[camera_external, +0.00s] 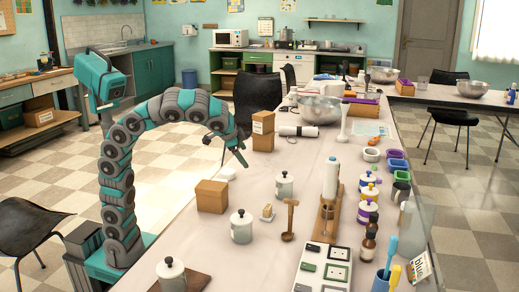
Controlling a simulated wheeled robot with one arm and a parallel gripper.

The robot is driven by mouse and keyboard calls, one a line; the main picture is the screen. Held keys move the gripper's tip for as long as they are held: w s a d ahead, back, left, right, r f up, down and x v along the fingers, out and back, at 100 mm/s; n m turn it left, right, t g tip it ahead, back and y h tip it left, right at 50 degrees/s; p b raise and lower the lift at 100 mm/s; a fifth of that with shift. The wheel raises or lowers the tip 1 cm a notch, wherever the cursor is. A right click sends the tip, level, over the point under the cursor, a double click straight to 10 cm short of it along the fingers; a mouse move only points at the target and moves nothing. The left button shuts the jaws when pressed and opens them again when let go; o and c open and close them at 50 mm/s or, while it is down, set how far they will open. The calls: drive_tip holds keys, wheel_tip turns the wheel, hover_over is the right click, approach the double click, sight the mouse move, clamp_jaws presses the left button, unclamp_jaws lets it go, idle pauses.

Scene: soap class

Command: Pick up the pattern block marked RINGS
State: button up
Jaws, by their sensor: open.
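No marking that reads RINGS can be made out in this view. A small beige block (267,212) with a paler top stands on the table between two lidded pots, and I cannot tell whether it is marked. A pale tray (313,255) at the front edge holds several dark-framed white pieces and green pieces, with markings too small to read. My gripper (243,160) is open and empty, pointing down above the table's left side, behind and left of the beige block and apart from it.
Lidded pots (284,186) and (241,228), a cardboard box (211,196), stacked boxes (263,131) and a wooden mallet (290,220) stand nearby. A tall dispenser (329,185) and several bottles line the right.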

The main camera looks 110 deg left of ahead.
sight(267, 206)
drive_tip(key=w+d+h, duration=0.1)
drive_tip(key=w+d, duration=0.2)
drive_tip(key=d, duration=0.1)
drive_tip(key=w+d+m+t+h, duration=0.1)
drive_tip(key=w+d, duration=0.1)
drive_tip(key=d, duration=0.2)
drive_tip(key=w+d+m+h+p, duration=0.1)
drive_tip(key=w+d+h, duration=0.1)
drive_tip(key=w+d, duration=0.1)
drive_tip(key=shift+w+d+f+t, duration=0.15)
drive_tip(key=shift+w+d+f, duration=0.05)
drive_tip(key=shift+d, duration=0.25)
drive_tip(key=shift+w+d+f+t, duration=0.15)
drive_tip(key=shift+d+f, duration=0.05)
drive_tip(key=shift+d, duration=0.2)
drive_tip(key=w+d+m+h, duration=0.2)
drive_tip(key=w+d+h, duration=0.15)
drive_tip(key=d, duration=0.55)
drive_tip(key=shift+t+y, duration=0.25)
drive_tip(key=shift+t, duration=0.15)
drive_tip(key=shift+p+x, duration=0.3)
drive_tip(key=shift+x, duration=3.2)
drive_tip(key=shift+w+r, duration=0.1)
drive_tip(key=shift+w, duration=0.1)
drive_tip(key=c, duration=1.4)
